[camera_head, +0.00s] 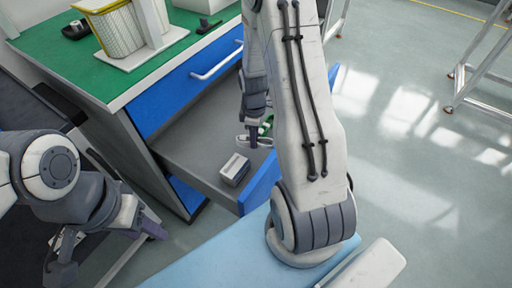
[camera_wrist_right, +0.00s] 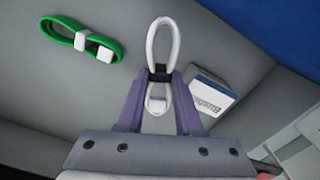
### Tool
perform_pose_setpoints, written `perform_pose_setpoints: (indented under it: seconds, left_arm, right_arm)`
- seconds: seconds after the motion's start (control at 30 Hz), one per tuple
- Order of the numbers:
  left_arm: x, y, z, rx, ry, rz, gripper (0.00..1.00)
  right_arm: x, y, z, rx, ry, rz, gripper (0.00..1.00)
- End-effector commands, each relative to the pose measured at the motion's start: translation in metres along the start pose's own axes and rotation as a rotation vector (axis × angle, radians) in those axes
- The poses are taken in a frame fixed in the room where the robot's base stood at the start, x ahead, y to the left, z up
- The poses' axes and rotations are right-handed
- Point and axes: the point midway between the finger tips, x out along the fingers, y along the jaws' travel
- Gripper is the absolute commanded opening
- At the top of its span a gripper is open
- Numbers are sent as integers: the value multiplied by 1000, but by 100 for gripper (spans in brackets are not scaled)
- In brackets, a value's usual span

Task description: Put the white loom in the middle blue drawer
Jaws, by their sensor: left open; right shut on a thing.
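The white loom (camera_wrist_right: 161,45) is a bundled white cable loop with a black tie, held between the fingers of my right gripper (camera_wrist_right: 160,105). In the head view, the white loom (camera_head: 258,142) shows at the fingertips of my right gripper (camera_head: 252,140), over the inside of the open drawer. The middle blue drawer (camera_head: 200,140) is pulled out, with a grey interior. I cannot tell whether the loom touches its floor. My left gripper (camera_head: 107,247) is open and empty at the lower left, apart from the drawer.
A green loom (camera_wrist_right: 85,38) and a small white-and-grey labelled box (camera_head: 235,170) lie in the drawer. The closed blue drawer above has a white handle (camera_head: 216,62). The green worktop (camera_head: 75,65) carries a yellow mesh bin (camera_head: 120,30).

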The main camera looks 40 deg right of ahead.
Motion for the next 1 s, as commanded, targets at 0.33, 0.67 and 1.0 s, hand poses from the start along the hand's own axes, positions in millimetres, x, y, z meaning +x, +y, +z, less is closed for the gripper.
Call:
perform_pose_setpoints:
  seconds: [0.33, 0.67, 1.0]
  left_arm:
    - [14, -1, 1, 0, 0, 0, 50]
    - [16, -1, 1, 0, 0, 0, 50]
    - [18, -1, 1, 0, 0, 0, 50]
  right_arm:
    - [39, -1, 0, 1, -1, -2, 0]
    - [52, 0, 0, 1, 1, 1, 0]
    - [55, 0, 0, 1, 1, 1, 64]
